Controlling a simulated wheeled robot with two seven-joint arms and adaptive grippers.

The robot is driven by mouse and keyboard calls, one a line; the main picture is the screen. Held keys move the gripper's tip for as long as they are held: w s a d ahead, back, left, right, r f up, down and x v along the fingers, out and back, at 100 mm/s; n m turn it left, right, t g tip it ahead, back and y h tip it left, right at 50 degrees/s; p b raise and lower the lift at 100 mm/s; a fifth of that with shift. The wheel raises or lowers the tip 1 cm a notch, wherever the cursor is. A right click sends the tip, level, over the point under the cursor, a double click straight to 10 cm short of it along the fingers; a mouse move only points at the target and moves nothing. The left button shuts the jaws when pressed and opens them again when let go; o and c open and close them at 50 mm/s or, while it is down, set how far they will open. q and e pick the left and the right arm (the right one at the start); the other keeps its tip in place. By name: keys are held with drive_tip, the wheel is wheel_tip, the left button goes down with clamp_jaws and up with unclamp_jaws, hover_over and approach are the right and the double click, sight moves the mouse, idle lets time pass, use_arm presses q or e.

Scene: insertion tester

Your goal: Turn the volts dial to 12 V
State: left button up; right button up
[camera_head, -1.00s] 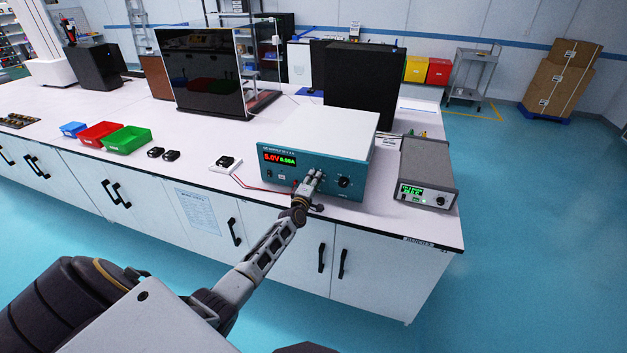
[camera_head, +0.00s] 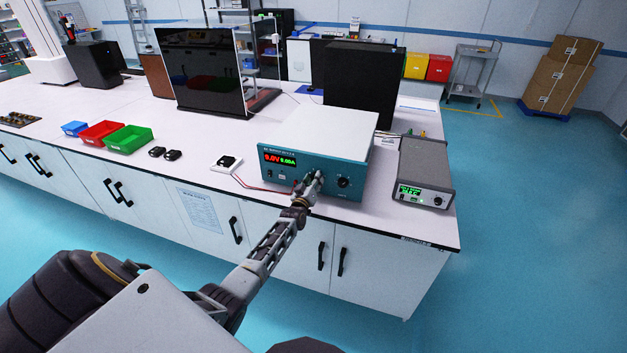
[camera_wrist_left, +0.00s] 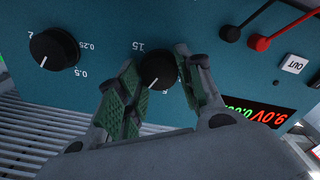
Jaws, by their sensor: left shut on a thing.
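The teal power supply (camera_head: 325,150) stands on the white bench. Its display (camera_head: 280,160) reads 9.0V in red beside a green current figure. My left gripper (camera_head: 314,180) is at its front panel. In the left wrist view, the gripper (camera_wrist_left: 157,85) is shut on the black volts dial (camera_wrist_left: 158,68), one green-padded finger on each side. The dial's white pointer line slants down and left in that view; a 15 mark shows near the dial, other marks are partly hidden by the fingers. My right gripper is not in view.
A second black knob (camera_wrist_left: 55,50), marked 0.25 and 0.5, sits beside the volts dial. A grey instrument (camera_head: 424,175) stands to the right.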

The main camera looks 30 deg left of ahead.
use_arm(q)
drive_tip(key=shift+d+f+m, duration=0.1)
drive_tip(key=shift+d+m, duration=0.05)
drive_tip(key=shift+m, duration=4.75)
drive_tip(key=o, duration=1)
drive_tip(key=shift+v, duration=5.95)
